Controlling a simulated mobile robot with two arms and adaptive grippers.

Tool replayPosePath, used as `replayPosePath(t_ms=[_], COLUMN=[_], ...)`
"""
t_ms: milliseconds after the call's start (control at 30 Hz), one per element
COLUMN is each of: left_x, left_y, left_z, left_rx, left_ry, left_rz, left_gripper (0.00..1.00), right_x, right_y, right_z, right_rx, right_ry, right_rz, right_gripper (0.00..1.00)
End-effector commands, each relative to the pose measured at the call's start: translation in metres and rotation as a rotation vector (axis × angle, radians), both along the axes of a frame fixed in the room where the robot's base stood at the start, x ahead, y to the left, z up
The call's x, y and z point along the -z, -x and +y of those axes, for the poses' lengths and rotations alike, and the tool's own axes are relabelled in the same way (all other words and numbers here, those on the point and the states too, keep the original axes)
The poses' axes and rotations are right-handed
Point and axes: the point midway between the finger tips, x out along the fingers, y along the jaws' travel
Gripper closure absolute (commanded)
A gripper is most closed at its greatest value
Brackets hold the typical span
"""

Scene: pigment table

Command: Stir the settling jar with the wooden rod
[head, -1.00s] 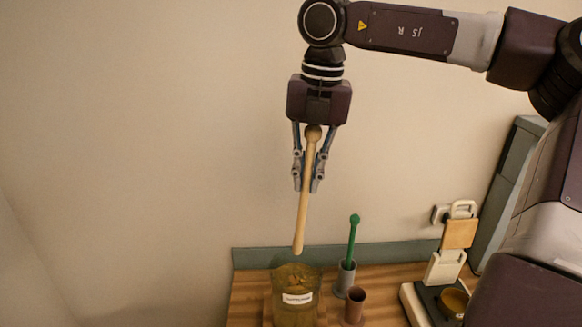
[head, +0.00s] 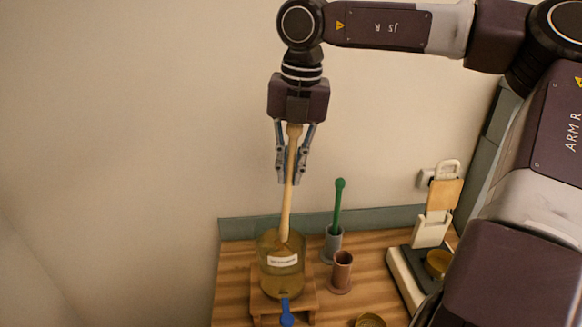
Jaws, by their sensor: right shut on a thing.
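The wooden rod (head: 287,200) is held nearly upright by my right gripper (head: 289,180), which is shut on its upper part. The rod's lower end reaches through the mouth of the settling jar (head: 283,277) and shows inside its upper part. The jar is clear with a white label and yellowish-brown contents. It stands on a small wooden stand (head: 257,307). My right gripper is above the jar, well clear of its rim. My left gripper is not in view.
A green round-topped rod (head: 338,205) stands in a grey holder (head: 332,245) right of the jar. A brown cup (head: 341,272) is beside it. A blue item (head: 286,312) is at the jar's front. A scale-like device (head: 408,282) stands further right.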

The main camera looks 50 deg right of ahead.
Motion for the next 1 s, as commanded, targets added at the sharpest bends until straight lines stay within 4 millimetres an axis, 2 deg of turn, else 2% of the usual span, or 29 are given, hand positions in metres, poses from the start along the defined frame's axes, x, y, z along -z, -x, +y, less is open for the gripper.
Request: replayPosePath(t_ms=[33,167,567,1000], left_x=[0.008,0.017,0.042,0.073], left_y=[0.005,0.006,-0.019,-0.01], left_z=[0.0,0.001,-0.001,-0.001], left_rx=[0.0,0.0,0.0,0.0], left_ry=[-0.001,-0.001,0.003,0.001], left_rz=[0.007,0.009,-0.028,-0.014], left_gripper=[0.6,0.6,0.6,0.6], right_x=[0.008,0.018,0.05,0.085], right_y=[0.0,-0.001,-0.004,-0.008], right_z=[0.0,0.001,0.002,0.003], right_rx=[0.0,-0.001,0.0,0.0], right_ry=[0.0,0.001,0.001,0.001], right_rz=[0.0,-0.001,0.001,0.001], right_gripper=[1.0,1.0,1.0,1.0])
